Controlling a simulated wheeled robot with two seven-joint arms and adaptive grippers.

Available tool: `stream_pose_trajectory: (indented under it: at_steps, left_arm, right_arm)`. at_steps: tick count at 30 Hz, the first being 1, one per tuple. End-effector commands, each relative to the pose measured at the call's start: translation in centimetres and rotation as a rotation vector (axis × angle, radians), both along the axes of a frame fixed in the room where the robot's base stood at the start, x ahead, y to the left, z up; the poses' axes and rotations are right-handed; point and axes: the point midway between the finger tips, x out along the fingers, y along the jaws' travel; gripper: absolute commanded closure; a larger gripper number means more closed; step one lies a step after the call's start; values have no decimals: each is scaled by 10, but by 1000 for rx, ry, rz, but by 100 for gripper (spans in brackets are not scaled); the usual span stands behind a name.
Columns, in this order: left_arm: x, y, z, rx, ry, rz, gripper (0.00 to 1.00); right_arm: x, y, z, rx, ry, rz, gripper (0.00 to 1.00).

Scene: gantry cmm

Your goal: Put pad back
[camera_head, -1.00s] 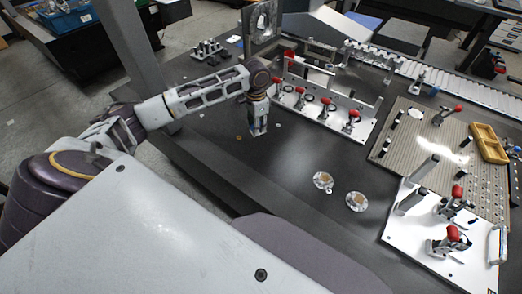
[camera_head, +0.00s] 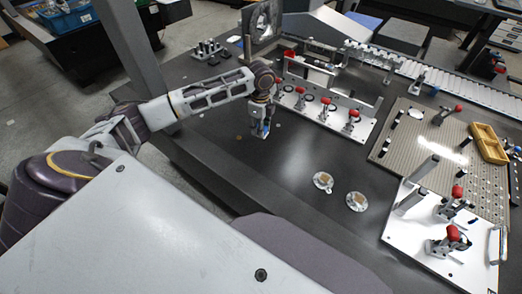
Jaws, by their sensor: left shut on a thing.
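My left gripper (camera_head: 262,131) points down low over the dark table, left of the clamp fixture. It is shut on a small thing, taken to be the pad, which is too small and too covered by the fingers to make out. A small tan disc (camera_head: 238,137) lies on the table just left of the gripper, and a pale one (camera_head: 278,124) lies just right of it. Two silver round pieces with tan centres, one (camera_head: 323,181) and another (camera_head: 356,201), lie on the table to the lower right. My right gripper is not in view.
A white fixture with red-tipped clamps (camera_head: 328,115) stands right of the gripper. A perforated plate (camera_head: 405,155) and a white clamp plate (camera_head: 410,233) fill the right side. A block with several pegs (camera_head: 207,50) stands behind. The dark table (camera_head: 255,180) is clear in front.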

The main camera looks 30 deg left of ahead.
Motion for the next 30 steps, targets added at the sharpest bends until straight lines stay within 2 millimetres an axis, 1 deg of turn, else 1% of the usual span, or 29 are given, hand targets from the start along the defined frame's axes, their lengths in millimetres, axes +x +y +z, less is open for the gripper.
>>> stream_pose_trajectory:
  at_steps: [4, 9, 14, 20, 25, 30]
  left_arm:
    - [0, 0, 0, 0, 0, -94, 88]
    - [0, 0, 0, 0, 0, -143, 88]
    - [0, 0, 0, 0, 0, -150, 88]
    - [0, 0, 0, 0, 0, -149, 88]
    - [0, 0, -10, 0, 2, -148, 88]
    - [0, -1, -31, 0, 2, -148, 88]
  right_arm:
    - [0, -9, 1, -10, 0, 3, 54]
    - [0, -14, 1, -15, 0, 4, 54]
    - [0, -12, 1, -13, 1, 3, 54]
    - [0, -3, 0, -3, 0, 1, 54]
    - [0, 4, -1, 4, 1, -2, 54]
    - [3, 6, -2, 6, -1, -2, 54]
